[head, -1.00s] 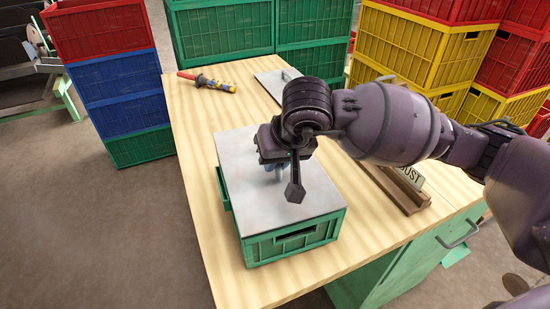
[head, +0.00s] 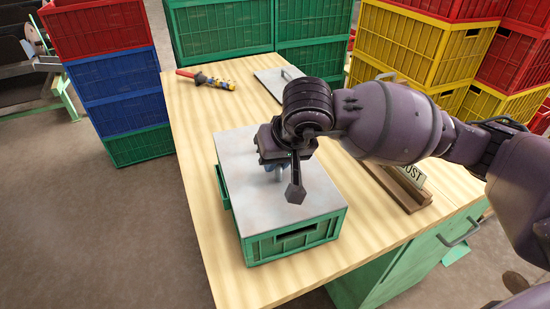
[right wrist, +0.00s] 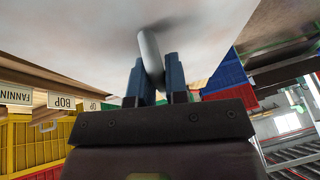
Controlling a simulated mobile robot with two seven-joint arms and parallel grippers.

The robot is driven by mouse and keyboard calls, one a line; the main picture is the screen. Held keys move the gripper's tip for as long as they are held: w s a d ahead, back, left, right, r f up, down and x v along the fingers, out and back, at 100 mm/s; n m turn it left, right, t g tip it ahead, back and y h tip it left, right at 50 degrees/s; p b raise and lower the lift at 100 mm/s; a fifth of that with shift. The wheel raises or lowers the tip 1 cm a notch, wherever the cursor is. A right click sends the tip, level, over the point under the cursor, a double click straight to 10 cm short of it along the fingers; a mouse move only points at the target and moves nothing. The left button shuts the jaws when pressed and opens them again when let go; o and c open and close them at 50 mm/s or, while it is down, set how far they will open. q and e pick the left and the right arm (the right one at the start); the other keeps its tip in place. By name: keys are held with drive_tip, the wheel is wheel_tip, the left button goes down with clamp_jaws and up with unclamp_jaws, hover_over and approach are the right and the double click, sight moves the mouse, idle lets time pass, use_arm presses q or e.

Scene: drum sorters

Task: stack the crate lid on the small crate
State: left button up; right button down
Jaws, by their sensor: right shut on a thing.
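The small crate (head: 296,241) is green and stands on the wooden table. A flat grey crate lid (head: 236,159) lies level over its top, its edges close to the crate's rim. My right gripper (head: 273,166) is above the middle of the lid, partly hidden by my own wrist. In the right wrist view, its two blue fingers (right wrist: 156,80) are shut on the lid's pale handle (right wrist: 150,52). Whether the lid bears fully on the rim is hard to tell. My left gripper is in no view.
A red-handled tool (head: 207,80) lies at the far left. A wooden sign holder (head: 400,190) stands at the right edge. Stacked crates (head: 115,95) stand behind and beside the table.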

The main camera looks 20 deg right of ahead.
drive_tip(key=shift+f, duration=0.15)
drive_tip(key=c, duration=1.1)
unclamp_jaws()
drive_tip(key=shift+c, duration=0.2)
drive_tip(key=shift+o, duration=0.4)
drive_tip(key=shift+r, duration=0.25)
use_arm(q)
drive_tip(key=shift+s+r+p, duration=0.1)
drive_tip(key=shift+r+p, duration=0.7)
drive_tip(key=shift+p, duration=0.15)
use_arm(e)
drive_tip(key=v, duration=1)
drive_tip(key=shift+s+r, duration=0.15)
drive_tip(key=shift+s, duration=0.05)
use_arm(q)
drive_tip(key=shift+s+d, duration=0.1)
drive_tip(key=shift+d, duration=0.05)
use_arm(e)
drive_tip(key=shift+s+d, duration=0.1)
